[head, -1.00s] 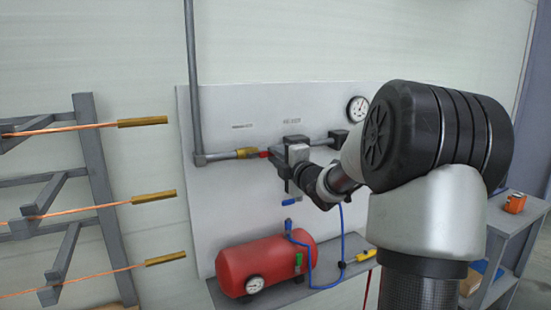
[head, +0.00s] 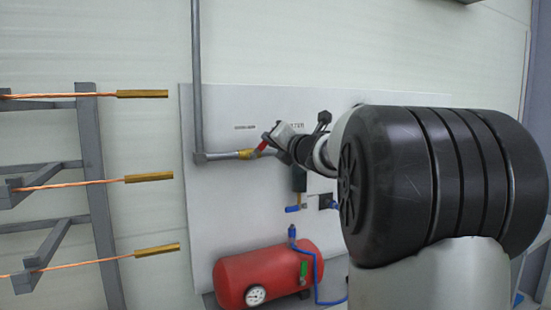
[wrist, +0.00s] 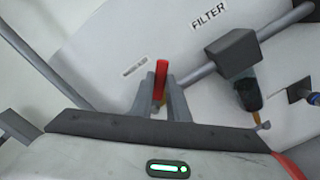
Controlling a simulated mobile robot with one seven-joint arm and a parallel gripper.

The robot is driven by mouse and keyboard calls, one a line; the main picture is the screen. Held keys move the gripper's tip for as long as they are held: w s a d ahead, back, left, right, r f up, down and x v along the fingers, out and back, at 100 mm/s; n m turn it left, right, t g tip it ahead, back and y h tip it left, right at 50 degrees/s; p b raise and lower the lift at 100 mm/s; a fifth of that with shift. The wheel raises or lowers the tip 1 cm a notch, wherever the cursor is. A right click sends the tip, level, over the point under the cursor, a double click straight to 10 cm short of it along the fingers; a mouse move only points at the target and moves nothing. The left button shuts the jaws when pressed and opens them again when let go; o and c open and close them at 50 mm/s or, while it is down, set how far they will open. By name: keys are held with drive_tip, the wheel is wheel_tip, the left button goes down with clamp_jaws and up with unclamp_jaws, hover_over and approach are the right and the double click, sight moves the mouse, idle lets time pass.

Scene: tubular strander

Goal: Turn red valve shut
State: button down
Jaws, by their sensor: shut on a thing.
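The red valve handle (head: 263,145) sits beside a brass valve body (head: 247,154) on the grey pipe against the white panel. The handle slants up and to the right, at an angle to the pipe. In the wrist view the red handle (wrist: 162,72) stands between my two fingers. My gripper (wrist: 161,84) is shut on it. In the head view my gripper (head: 270,141) is at the handle, with its fingers small and partly hidden by my wrist.
A dark filter unit (wrist: 240,70) hangs on the pipe just right of my gripper. A red tank (head: 268,274) stands under the panel. A grey rack (head: 88,160) with copper rods is at the left.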

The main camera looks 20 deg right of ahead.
drive_tip(key=shift+s+a+r+n+b, duration=0.1)
drive_tip(key=shift+a+r+n+b, duration=0.15)
drive_tip(key=shift+a+n+b, duration=0.9)
drive_tip(key=shift+w+a+r+n+b, duration=0.1)
drive_tip(key=shift+a+r+n+b, duration=0.2)
drive_tip(key=shift+n+b, duration=0.95)
drive_tip(key=shift+s+a+r+n+b, duration=0.1)
drive_tip(key=shift+a+r+n+b, duration=0.35)
drive_tip(key=shift+n, duration=1.45)
drive_tip(key=shift+a+f, duration=0.15)
drive_tip(key=shift+a, duration=0.15)
drive_tip(key=c, duration=1.7)
unclamp_jaws()
